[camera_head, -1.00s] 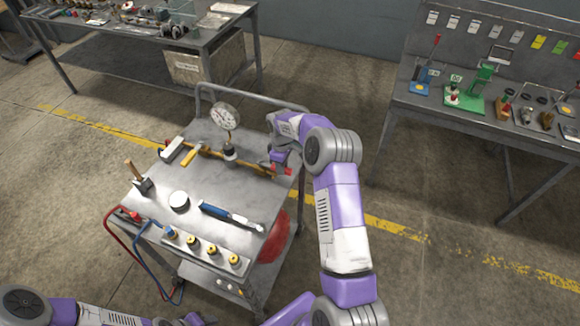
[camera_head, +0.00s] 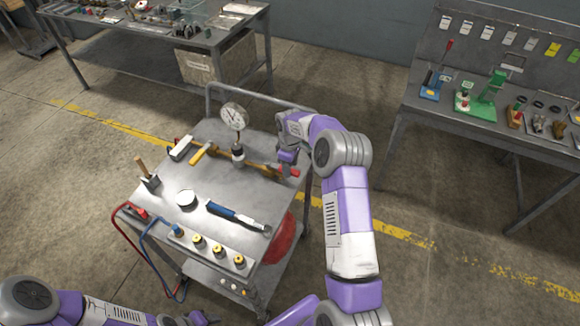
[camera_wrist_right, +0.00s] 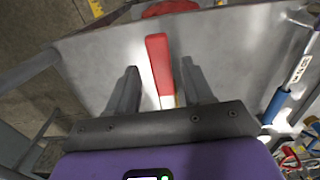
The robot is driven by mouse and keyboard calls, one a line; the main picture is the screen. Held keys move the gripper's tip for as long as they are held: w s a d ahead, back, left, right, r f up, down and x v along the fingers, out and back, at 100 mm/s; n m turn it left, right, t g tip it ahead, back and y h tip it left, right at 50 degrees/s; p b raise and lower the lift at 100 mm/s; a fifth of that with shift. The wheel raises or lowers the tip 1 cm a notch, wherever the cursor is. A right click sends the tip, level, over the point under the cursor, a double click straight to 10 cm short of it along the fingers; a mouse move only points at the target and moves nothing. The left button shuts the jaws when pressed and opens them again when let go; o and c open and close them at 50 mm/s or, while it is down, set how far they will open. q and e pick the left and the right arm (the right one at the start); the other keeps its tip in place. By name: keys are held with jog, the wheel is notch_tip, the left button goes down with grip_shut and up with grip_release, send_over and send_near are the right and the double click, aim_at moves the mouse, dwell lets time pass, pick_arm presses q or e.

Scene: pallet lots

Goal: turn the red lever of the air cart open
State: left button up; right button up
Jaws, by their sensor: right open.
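The air cart (camera_head: 215,165) is a grey metal trolley with a brass pipe (camera_head: 262,166) and a round gauge (camera_head: 234,116) on its top. The red lever (camera_head: 291,172) is at the pipe's right end, near the cart's right edge. My right gripper (camera_head: 287,160) is at the lever and partly hides it. In the right wrist view, the lever (camera_wrist_right: 158,62) lies between the two open fingers (camera_wrist_right: 158,80), with a gap on each side. Of my left arm, only links show at the bottom left; its gripper cannot be made out.
On the cart top lie a blue-handled wrench (camera_head: 237,216), a white disc (camera_head: 187,199) and a wood-handled tool (camera_head: 147,172). Yellow-ringed fittings (camera_head: 218,250) line the front edge. A handrail (camera_head: 262,97) rises behind. Workbenches stand at the back left (camera_head: 120,62) and right (camera_head: 470,118).

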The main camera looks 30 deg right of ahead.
notch_tip(320, 180, up, 7)
jog(key=shift+f, duration=0.15)
dwell(0.6)
